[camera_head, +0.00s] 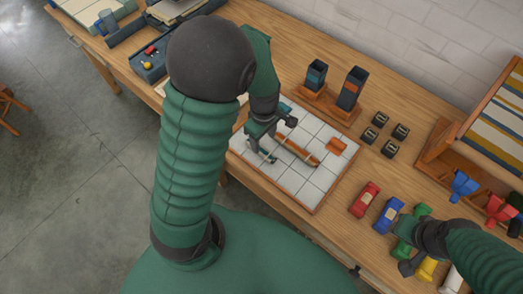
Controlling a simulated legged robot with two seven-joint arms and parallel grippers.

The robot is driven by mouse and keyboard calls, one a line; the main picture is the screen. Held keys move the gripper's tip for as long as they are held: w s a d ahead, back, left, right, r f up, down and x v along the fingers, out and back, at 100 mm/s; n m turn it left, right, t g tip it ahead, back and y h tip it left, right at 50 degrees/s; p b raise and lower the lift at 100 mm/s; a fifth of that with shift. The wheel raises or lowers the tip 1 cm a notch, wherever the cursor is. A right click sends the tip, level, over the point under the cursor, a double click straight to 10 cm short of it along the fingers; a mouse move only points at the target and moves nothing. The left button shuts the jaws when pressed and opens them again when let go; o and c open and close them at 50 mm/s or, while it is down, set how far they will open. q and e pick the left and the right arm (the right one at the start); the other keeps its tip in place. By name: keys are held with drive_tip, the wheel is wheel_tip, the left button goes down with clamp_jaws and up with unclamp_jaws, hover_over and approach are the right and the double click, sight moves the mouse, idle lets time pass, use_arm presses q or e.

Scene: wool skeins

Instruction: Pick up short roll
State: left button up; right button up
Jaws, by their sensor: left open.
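A slim brown roll (300,152) lies slantwise on a white tiled board (318,180) with a wooden rim. A small orange piece (336,146) lies to its right on the same board. I cannot tell from this view which of them is the short roll. My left gripper (279,139) is open over the left part of the board, its fingers close to the roll's upper-left end. I cannot tell whether they touch it. My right gripper (405,250) is low at the right by a green skein, and its jaws are partly hidden.
Red (364,199) and blue (388,215) skeins lie right of the board, with a yellow one (427,268) near my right arm. Two dark square holders (351,89) and several small black blocks (379,119) stand behind. A wooden rack (463,140) stands at right.

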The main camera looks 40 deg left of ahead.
sight(264, 150)
use_arm(q)
drive_tip(key=f, duration=0.7)
drive_tip(key=shift+d+b, duration=0.25)
drive_tip(key=shift+b, duration=0.05)
drive_tip(key=shift+a, duration=0.1)
clamp_jaws()
